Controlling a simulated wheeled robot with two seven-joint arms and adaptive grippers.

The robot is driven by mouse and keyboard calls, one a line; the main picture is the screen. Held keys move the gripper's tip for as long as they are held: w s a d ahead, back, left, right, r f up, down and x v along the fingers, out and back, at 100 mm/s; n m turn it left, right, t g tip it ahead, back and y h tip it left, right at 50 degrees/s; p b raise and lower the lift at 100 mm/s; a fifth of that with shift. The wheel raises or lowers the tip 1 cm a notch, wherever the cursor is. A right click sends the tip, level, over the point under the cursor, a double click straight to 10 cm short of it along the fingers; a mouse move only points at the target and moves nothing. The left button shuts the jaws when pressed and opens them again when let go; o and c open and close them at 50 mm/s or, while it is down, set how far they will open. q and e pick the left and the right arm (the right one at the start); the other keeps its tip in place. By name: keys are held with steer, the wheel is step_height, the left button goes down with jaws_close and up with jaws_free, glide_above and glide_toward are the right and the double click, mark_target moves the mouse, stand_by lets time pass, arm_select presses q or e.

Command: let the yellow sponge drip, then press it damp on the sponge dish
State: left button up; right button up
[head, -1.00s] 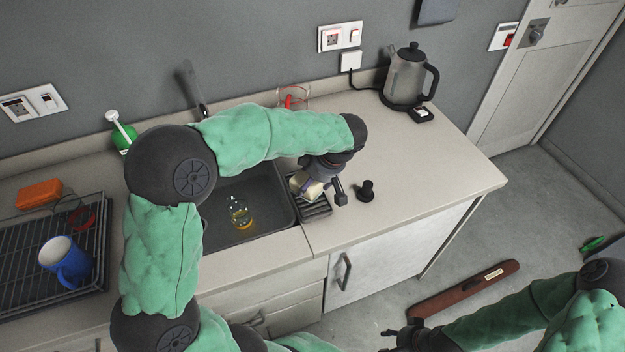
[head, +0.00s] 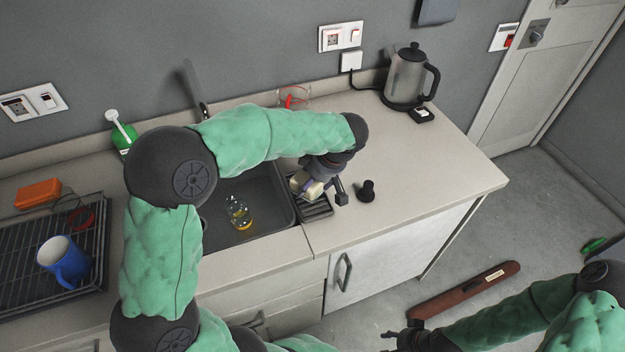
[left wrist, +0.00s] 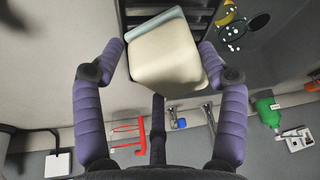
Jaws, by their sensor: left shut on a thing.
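The yellow sponge (head: 308,185) is pale yellow with a grey-blue layer on one face. My left gripper (head: 320,178) is shut on it. In the left wrist view the sponge (left wrist: 165,58) sits between the two purple-padded fingers of my left gripper (left wrist: 163,65). The black slatted sponge dish (head: 316,208) stands at the right edge of the sink, and the sponge is right over it; I cannot tell whether they touch. In the left wrist view the dish's dark slats (left wrist: 150,12) show behind the sponge. My right gripper (head: 392,338) is low in the head view, away from the counter, holding nothing that I can see.
The dark sink (head: 262,185) holds a clear glass item with yellow (head: 240,214). A black stopper (head: 367,191) stands right of the dish. A kettle (head: 405,76) is at the back right. A drying rack (head: 90,285) holds a blue mug (head: 66,262). The right counter front is clear.

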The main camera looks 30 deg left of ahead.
arm_select(q)
steer(key=shift+s+f, duration=0.2)
steer(key=shift+f, duration=0.1)
stand_by(0.4)
steer(key=shift+w+r+p, duration=0.15)
steer(key=shift+r+p, duration=0.75)
steer(key=shift+r, duration=1.3)
steer(key=shift+r+p, duration=1.7)
steer(key=shift+r, duration=1.35)
